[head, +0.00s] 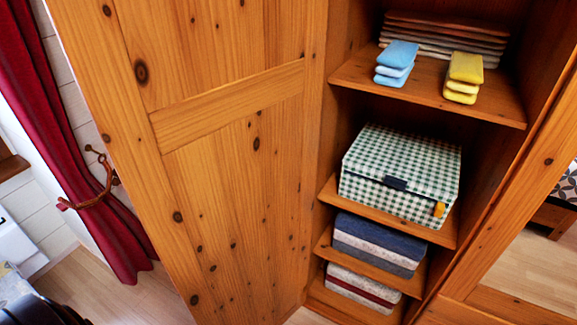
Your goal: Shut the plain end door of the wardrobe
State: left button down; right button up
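The plain wooden door (235,140) of the wardrobe stands open on the left side of the head view. It is knotty pine with a cross rail and no mirror. Its right edge meets the wardrobe (428,88), whose open compartment shows to the right of it. No handle shows on the visible face of the door. Neither gripper is in view. A dark rounded shape at the bottom left corner may be part of me.
Shelves hold a green checked box (400,170), blue cloths (396,62), yellow cloths (463,78) and folded textiles (378,245). A mirrored door (535,265) is at the right. A red curtain (75,140) hangs left of the door, with bare floor (135,300) below.

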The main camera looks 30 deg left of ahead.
aim_at(207, 114)
jog(key=j+z, duration=0.2)
jog(key=j, duration=0.2)
jog(key=j+z, duration=0.2)
jog(key=j, duration=0.2)
jog(key=k+j+z, duration=0.25)
jog(key=j+z, duration=0.2)
jog(key=j, duration=0.3)
jog(key=k+j+z, duration=0.2)
jog(key=j, duration=0.15)
jog(key=k+j, duration=0.1)
jog(key=j, duration=0.2)
jog(key=k+j, duration=0.1)
jog(key=j, duration=0.25)
jog(key=k+j, duration=0.15)
jog(key=j, duration=0.15)
jog(key=k+j, duration=0.1)
jog(key=j, duration=0.25)
